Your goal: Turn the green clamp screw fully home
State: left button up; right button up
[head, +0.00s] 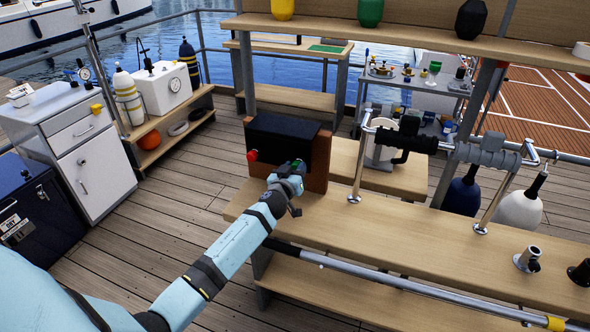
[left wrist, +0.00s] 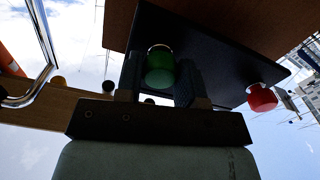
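The green clamp screw (head: 297,163) sits at the lower right of the dark face of a wood-sided box (head: 318,165) on the bench. A red knob (head: 252,156) is at the lower left of the same face. My left gripper (head: 288,172) is at the green screw. In the left wrist view the green screw (left wrist: 160,70) lies between the two fingers of my left gripper (left wrist: 161,80), which appear to touch it on both sides. The red knob (left wrist: 262,98) is clear of the fingers there. My right gripper is not in view.
The bench top (head: 400,230) right of the box is mostly clear. A chrome rail with a black clamp (head: 405,140) stands behind it. A small metal cup (head: 528,258) stands at the right.

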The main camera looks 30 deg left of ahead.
pick_arm(q)
jog(key=shift+m, duration=0.4)
jog(key=shift+m+p, duration=2.75)
jog(key=shift+m, duration=14.85)
jog(key=o, duration=0.9)
